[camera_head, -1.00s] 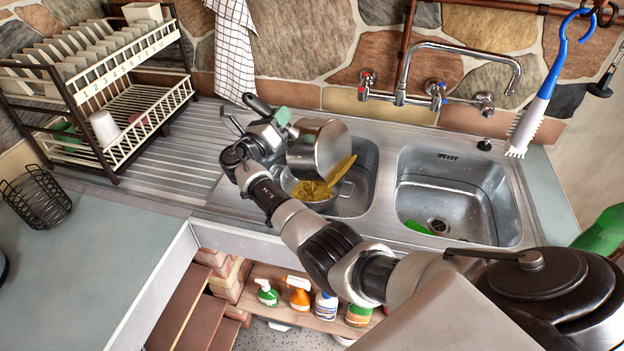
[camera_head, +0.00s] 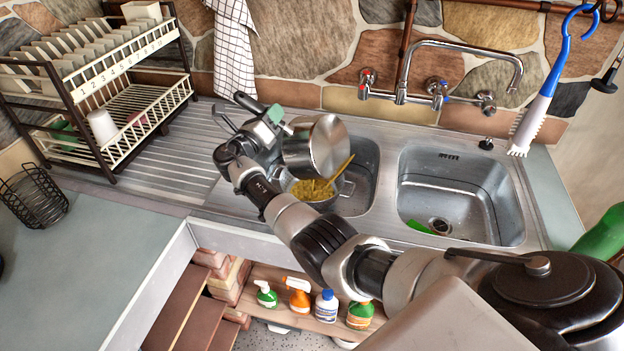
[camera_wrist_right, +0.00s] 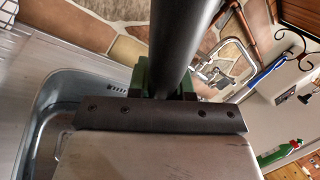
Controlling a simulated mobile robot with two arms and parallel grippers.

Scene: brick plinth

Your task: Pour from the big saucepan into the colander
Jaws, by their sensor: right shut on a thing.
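The big saucepan (camera_head: 303,155) is steel with a dark handle (camera_head: 250,103). My right gripper (camera_head: 277,116) is shut on that handle and holds the pan steeply tilted above the left basin. In the right wrist view, the black handle (camera_wrist_right: 185,45) passes between the green finger pads, and the saucepan's metal wall (camera_wrist_right: 155,158) fills the bottom. The colander (camera_head: 322,205) is below the pan, partly hidden by the pan and my arm. Yellow food (camera_head: 312,189) lies in it. A thin yellow strip shows between the pan's edge and the colander. My left gripper is out of view.
The right basin (camera_head: 450,195) holds a green item near its drain. The tap (camera_head: 440,85) stands behind the sinks. A dish rack (camera_head: 110,100) is at the left, with a wire basket (camera_head: 35,198) before it. A blue-handled brush (camera_head: 545,90) hangs right.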

